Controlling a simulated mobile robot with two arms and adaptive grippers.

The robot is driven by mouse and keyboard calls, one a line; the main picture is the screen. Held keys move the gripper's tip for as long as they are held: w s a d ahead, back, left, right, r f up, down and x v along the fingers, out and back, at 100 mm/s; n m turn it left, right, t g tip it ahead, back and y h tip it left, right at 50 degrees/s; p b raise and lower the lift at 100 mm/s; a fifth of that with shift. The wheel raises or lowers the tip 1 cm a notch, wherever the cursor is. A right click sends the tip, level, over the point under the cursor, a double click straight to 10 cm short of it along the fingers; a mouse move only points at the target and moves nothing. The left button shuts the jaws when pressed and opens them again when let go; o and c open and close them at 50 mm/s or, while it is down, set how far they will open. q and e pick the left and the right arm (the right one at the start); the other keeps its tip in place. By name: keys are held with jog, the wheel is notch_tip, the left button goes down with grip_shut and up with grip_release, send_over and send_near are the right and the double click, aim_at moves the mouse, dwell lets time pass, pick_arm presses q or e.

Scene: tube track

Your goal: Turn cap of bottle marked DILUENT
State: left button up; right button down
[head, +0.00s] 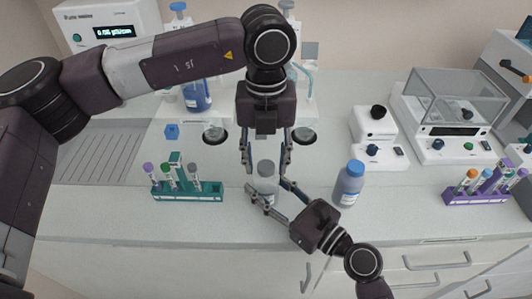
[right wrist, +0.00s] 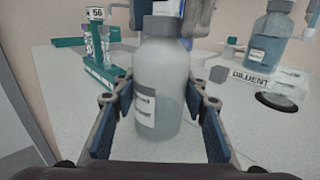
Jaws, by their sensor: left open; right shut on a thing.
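A pale bottle with a grey cap (head: 265,166) stands upright on the bench. In the right wrist view the bottle (right wrist: 158,92) fills the middle, its label too blurred to read. My right gripper (head: 267,188) is shut on the bottle's body, one finger on each side. My left gripper (head: 266,162) points down from above, open, with its fingers on either side of the cap. A plate reading DILUENT (right wrist: 250,77) shows behind the held bottle at the right in the right wrist view. I cannot tell which bottle it belongs to.
A blue-capped bottle (head: 348,183) stands just right of my right gripper. A green tube rack (head: 187,191) is at left, a purple rack (head: 478,197) at right. A blue bottle (head: 197,96) and balance (head: 450,110) stand behind. The front bench between the left rack and the held bottle is clear.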

pick_arm(q)
grip_shut()
jog(key=m, duration=0.5)
jog(key=shift+m, duration=0.3)
jog(key=m, duration=1.1)
jog(key=shift+m, duration=0.3)
jog(key=m, duration=0.8)
jog(key=shift+o, duration=0.6)
grip_release()
